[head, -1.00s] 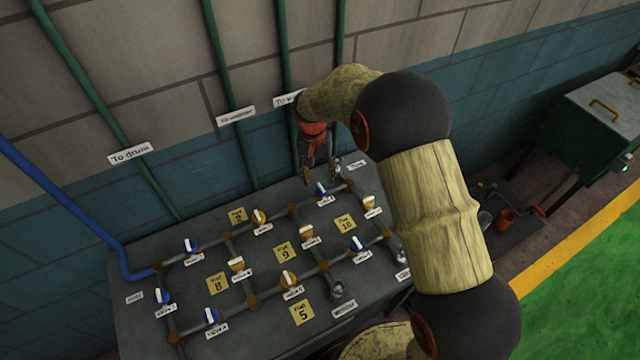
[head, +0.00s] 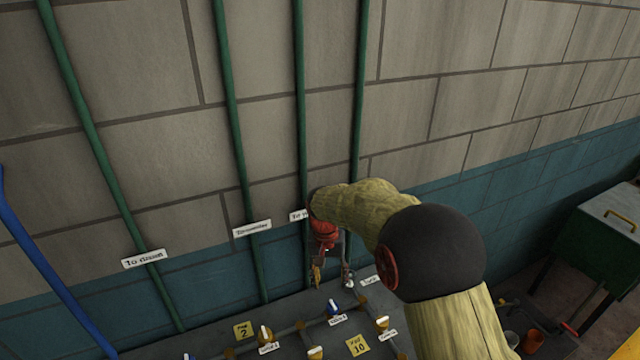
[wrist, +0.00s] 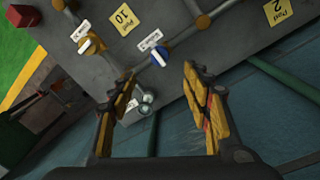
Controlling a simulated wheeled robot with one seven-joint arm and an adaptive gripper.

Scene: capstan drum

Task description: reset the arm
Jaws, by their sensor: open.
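My gripper (head: 318,278) hangs from my bent arm above the back edge of the grey pipe table (head: 285,315), close to the wall. In the wrist view my gripper (wrist: 160,95) shows two yellow-padded fingers spread apart with nothing between them. A valve with a blue base and white handle (wrist: 160,55) lies beyond the fingertips. A small metal fitting (wrist: 147,103) shows between the fingers, farther off at the table's edge. My arm hides part of the table's right side in the head view.
Green pipes (head: 232,120) run up the block wall behind the table, and a blue pipe (head: 40,260) runs at the left. A yellow tag marked 10 (head: 357,345) lies on the table. A green cabinet (head: 600,250) stands at the right. The space above the table is clear.

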